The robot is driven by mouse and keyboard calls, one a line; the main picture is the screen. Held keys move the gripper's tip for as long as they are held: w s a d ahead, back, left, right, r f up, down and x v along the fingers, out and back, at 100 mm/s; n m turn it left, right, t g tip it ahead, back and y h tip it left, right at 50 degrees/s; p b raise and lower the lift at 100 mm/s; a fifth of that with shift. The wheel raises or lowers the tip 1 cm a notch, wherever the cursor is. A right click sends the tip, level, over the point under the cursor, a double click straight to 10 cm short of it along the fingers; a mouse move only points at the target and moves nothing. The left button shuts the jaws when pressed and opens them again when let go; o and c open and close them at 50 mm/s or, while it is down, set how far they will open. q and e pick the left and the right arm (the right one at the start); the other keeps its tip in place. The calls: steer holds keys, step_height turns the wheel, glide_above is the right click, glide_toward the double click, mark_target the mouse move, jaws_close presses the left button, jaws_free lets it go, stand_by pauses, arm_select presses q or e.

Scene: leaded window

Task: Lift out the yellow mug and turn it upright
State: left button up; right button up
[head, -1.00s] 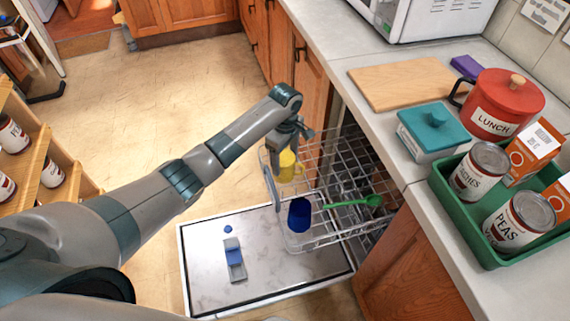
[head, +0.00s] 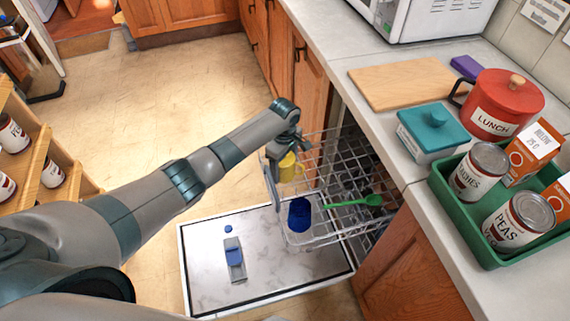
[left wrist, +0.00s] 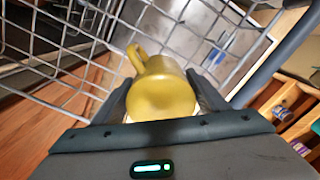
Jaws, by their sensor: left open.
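The yellow mug (head: 288,168) sits in the dishwasher's wire rack (head: 330,146), at its left end. In the left wrist view, the mug (left wrist: 163,90) shows a smooth, rounded, closed end facing the camera, with its handle toward the upper left; no opening shows. My left gripper (head: 280,151) is at the mug. Its two open fingers stand on either side of the mug in the left wrist view (left wrist: 161,94); I cannot tell whether they touch it. My right gripper is not in view.
A blue cup (head: 299,214) and a green spoon (head: 358,201) are in the rack near the mug. The open dishwasher door (head: 205,264) lies below. The counter edge and wooden cabinets (head: 310,90) stand close to the right and behind.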

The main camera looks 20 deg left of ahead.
arm_select(q)
steer(key=c, duration=1)
steer(key=shift+r, duration=0.1)
steer(key=shift+w+r, duration=0.1)
steer(key=shift+r, duration=0.5)
step_height(320, 180, up, 2)
steer(key=shift+r, duration=0.2)
steer(key=s+d+r, duration=0.2)
steer(key=d, duration=0.1)
steer(key=s+d+r, duration=0.2)
steer(key=d, duration=0.1)
steer(key=s+d+r, duration=0.2)
steer(key=d+r, duration=0.1)
steer(key=d, duration=0.1)
steer(key=shift+r, duration=0.1)
steer(key=shift+r, duration=0.1)
